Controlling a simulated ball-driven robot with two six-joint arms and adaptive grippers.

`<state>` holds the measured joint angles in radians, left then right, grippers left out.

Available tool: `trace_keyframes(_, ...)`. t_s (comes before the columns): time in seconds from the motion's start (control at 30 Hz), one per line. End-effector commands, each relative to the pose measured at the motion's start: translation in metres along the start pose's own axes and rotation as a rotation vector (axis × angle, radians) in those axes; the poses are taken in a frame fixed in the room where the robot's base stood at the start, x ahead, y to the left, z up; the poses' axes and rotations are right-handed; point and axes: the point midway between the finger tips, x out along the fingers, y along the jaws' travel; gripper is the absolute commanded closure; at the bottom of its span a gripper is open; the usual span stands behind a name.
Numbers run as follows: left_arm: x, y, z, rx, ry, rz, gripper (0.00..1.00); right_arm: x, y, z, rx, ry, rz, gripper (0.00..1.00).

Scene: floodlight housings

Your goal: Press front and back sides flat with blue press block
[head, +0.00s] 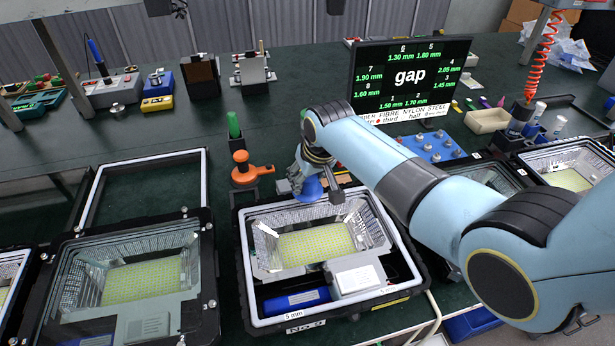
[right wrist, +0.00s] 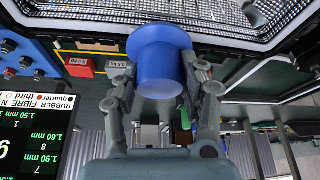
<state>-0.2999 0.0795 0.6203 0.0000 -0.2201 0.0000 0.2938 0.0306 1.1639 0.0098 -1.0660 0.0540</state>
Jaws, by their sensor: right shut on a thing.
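The floodlight housing (head: 247,265) with a white rim lies open at the front middle, with a yellow-green LED panel (head: 315,245) inside. My right gripper (head: 305,187) is shut on the blue press block (head: 309,187), over the back side of the housing's rim. In the right wrist view the block (right wrist: 160,65) is a blue cylinder with a wide flange, between both fingers, its flange towards the housing's ribbed reflector. I cannot tell whether it touches the rim. My arm hides part of the housing's right back. My left gripper is not in view.
A screen (head: 410,77) reading "gap" lists several millimetre values from 1.30 to 2.05. An orange tool (head: 250,172) stands just left of my gripper. Another housing (head: 130,275) lies to the left, with an empty frame (head: 92,195) behind it.

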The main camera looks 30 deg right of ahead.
Motion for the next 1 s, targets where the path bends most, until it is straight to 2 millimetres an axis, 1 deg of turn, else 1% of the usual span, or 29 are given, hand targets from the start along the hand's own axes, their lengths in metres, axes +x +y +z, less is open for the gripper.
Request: trace_keyframes(1.0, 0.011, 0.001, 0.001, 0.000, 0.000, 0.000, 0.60, 0.014, 0.000, 0.006, 0.000, 0.001, 0.000, 0.97)
